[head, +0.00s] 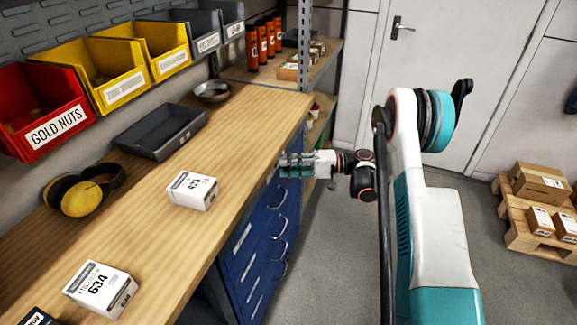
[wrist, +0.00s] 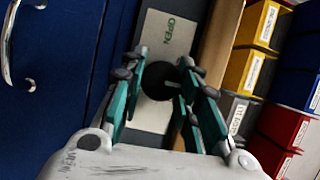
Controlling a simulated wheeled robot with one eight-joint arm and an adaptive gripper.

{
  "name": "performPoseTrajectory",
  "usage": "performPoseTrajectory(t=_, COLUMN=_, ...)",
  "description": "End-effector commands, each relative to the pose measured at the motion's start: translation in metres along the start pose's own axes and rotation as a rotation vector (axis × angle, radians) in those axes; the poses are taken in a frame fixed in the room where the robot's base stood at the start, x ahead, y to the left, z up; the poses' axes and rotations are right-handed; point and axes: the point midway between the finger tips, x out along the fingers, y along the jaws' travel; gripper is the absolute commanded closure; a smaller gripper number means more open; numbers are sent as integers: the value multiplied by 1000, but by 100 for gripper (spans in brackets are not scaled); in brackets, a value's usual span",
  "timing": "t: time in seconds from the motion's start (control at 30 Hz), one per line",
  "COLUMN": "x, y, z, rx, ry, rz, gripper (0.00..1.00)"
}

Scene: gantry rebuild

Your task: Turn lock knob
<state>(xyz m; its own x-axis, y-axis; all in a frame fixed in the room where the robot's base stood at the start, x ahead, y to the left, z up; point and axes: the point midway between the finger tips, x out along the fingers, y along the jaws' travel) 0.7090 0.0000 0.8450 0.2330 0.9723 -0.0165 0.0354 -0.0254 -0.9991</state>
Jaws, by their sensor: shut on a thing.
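The dark round lock knob (wrist: 158,80) shows in the wrist view on a pale plate (wrist: 163,40) marked "OPEN". The plate is on a dark grey panel beside the blue drawers. My gripper (wrist: 162,72) has its green fingers on both sides of the knob and is shut on it. In the head view my gripper (head: 296,163) is at the front of the workbench, just below the top's edge. The knob is hidden from the head view.
The wooden workbench (head: 150,236) holds boxes, yellow ear defenders (head: 86,190) and a dark tray (head: 160,132). Blue drawers (head: 262,250) with metal handles are below it. A shelf rack stands behind my gripper. A pallet with boxes (head: 540,183) is at right; the grey floor between is clear.

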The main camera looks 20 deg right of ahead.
Motion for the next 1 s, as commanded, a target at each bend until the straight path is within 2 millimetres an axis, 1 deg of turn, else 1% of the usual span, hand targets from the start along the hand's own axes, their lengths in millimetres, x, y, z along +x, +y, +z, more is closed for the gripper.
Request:
performPoseTrajectory(t=0.23, x=0, y=0, z=-1, rx=49, ry=2, rz=-20, gripper=94)
performPoseTrajectory(t=0.67, x=0, y=0, z=-1, rx=55, ry=3, rz=-23, gripper=94)
performPoseTrajectory(t=0.7, x=0, y=0, z=-1, rx=55, ry=3, rz=-22, gripper=64)
performPoseTrajectory(t=0.77, x=0, y=0, z=-1, rx=55, ry=3, rz=-22, gripper=50)
performPoseTrajectory(t=1.0, x=0, y=0, z=0, rx=54, ry=1, rz=-23, gripper=50)
